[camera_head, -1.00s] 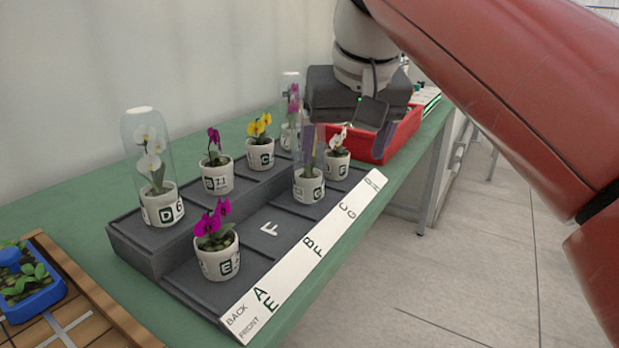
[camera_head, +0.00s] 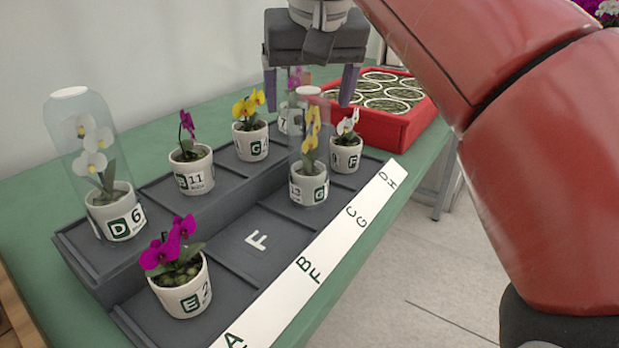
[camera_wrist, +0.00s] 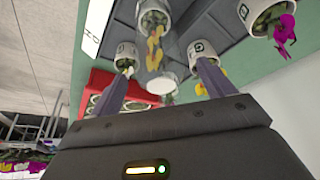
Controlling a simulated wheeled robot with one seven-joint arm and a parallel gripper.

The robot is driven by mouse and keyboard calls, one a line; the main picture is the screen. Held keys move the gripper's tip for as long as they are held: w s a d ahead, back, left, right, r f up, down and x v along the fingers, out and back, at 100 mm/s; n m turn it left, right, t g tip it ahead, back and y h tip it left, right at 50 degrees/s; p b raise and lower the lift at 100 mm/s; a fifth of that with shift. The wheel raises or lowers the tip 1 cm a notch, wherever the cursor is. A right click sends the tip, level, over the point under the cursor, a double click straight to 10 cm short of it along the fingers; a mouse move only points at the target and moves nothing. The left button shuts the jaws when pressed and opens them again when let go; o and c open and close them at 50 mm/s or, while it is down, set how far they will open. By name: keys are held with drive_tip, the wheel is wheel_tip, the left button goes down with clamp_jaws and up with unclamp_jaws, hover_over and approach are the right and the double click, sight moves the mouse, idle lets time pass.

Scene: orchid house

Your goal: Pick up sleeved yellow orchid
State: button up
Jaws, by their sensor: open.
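The sleeved yellow orchid stands upright in a white pot (camera_head: 308,187) on the front row of the dark stepped stand. Its yellow flowers (camera_head: 311,130) are inside a clear sleeve with a pale rim at the top. In the wrist view its flowers (camera_wrist: 154,48) show through the sleeve, whose rim lies between the fingers in the picture. My gripper (camera_head: 311,96) is open and empty, its fingers pointing down on either side of the sleeve's top in the head view. I cannot tell whether a finger touches the sleeve. My gripper also shows in the wrist view (camera_wrist: 163,72).
An unsleeved yellow orchid (camera_head: 250,141) stands behind left, and a white orchid (camera_head: 346,153) close on the right. A sleeved white orchid (camera_head: 112,212) and a magenta orchid (camera_head: 181,285) stand at left. A red tray (camera_head: 400,130) is behind right. Slot F (camera_head: 257,240) is empty.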

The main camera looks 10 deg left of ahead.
sight(309, 149)
drive_tip(key=b+x, duration=0.1)
drive_tip(key=x, duration=0.3)
drive_tip(key=shift+f, duration=0.2)
drive_tip(key=shift+c, duration=0.4)
drive_tip(key=c, duration=1.4)
drive_tip(key=shift+r, duration=0.15)
